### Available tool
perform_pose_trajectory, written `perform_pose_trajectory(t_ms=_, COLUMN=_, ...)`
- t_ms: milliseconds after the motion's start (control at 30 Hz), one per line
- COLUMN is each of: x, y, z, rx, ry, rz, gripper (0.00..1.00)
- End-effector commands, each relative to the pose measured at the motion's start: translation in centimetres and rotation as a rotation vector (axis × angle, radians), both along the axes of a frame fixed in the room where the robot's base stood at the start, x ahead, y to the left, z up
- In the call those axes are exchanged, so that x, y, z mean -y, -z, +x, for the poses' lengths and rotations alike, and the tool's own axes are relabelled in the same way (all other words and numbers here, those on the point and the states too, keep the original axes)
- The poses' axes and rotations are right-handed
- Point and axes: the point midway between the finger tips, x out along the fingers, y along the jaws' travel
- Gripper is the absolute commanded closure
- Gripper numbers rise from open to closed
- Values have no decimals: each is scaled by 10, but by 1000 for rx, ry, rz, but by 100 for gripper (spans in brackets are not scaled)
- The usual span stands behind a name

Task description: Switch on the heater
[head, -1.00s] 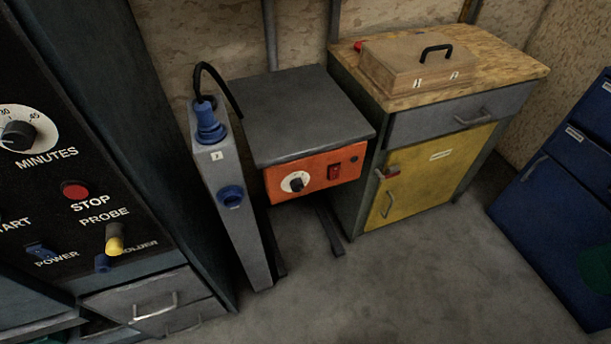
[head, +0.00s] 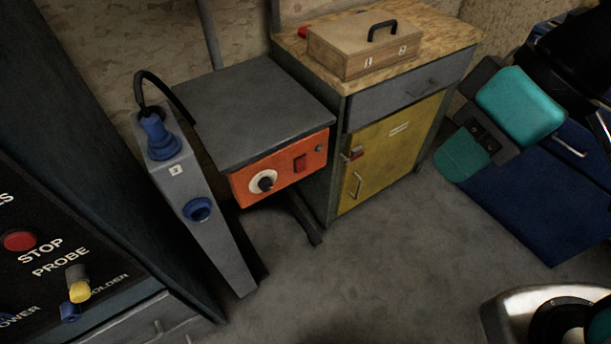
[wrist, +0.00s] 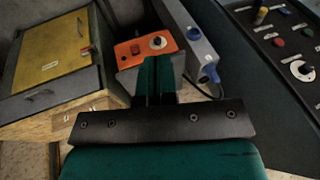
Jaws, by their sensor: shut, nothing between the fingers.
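The heater (head: 258,112) is a grey-topped unit with an orange front panel (head: 283,168). The panel carries a round white dial with a dark knob (head: 264,181) and a red rocker switch (head: 300,163). I cannot tell the switch's position. My gripper (head: 457,163) has teal fingers, shut and empty, in the air right of the yellow cabinet door, well apart from the panel. In the wrist view the closed fingers (wrist: 160,68) hide part of the heater, while the orange panel (wrist: 149,46), dial and red switch show beyond the tips, upside down.
A grey post (head: 212,232) with a blue plug and cable stands left of the heater. A wooden-topped cabinet (head: 390,150) with a box on top is on the right. A dark control panel (head: 45,225) fills the left. Blue drawers (head: 520,205) stand far right. The middle floor is clear.

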Motion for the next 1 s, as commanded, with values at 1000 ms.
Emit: perform_pose_trajectory(t_ms=1000, x=-64, y=344, z=148, rx=1452, ry=-792, rz=-260, gripper=100)
